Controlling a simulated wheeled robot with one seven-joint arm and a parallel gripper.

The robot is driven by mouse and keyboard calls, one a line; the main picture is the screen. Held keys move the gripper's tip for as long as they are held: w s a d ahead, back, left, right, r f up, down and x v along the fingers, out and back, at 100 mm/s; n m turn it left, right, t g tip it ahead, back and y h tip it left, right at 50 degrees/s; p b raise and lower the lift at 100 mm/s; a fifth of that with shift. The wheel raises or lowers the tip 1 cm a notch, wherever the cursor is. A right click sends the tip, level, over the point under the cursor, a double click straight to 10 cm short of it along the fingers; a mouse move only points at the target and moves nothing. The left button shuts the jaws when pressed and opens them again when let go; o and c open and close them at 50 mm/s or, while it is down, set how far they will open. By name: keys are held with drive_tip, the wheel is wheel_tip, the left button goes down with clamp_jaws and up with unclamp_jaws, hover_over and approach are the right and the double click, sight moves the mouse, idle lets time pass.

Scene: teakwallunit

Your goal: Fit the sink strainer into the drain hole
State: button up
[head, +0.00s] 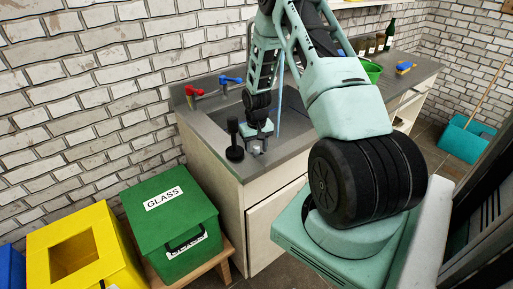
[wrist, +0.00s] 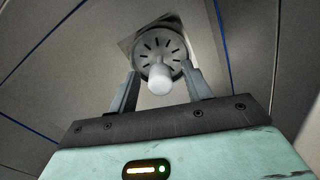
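The sink strainer (wrist: 160,52) is a round, slotted metal disc with a white knob (wrist: 159,79), seen in the wrist view just beyond my fingers. My gripper (wrist: 161,88) is open, with one finger on each side of the knob and gaps on both sides. In the head view my gripper (head: 256,148) is low over the front corner of the counter, and the strainer is too small there to make out clearly. The sink basin (head: 208,131) is behind, partly covered by my arm. The drain hole is hidden.
A black plunger-like object (head: 234,146) stands on the counter just left of my gripper. Red (head: 193,91) and blue (head: 229,80) taps are at the sink's back. A green bowl (head: 372,71) and bottles are farther right. Green (head: 170,211) and yellow (head: 84,248) bins stand left.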

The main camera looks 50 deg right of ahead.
wheel_tip(320, 180, up, 17)
drive_tip(key=b, duration=0.1)
drive_tip(key=shift+r+b, duration=0.2)
drive_tip(key=shift+b, duration=0.15)
drive_tip(key=shift+s, duration=0.1)
idle(0.7)
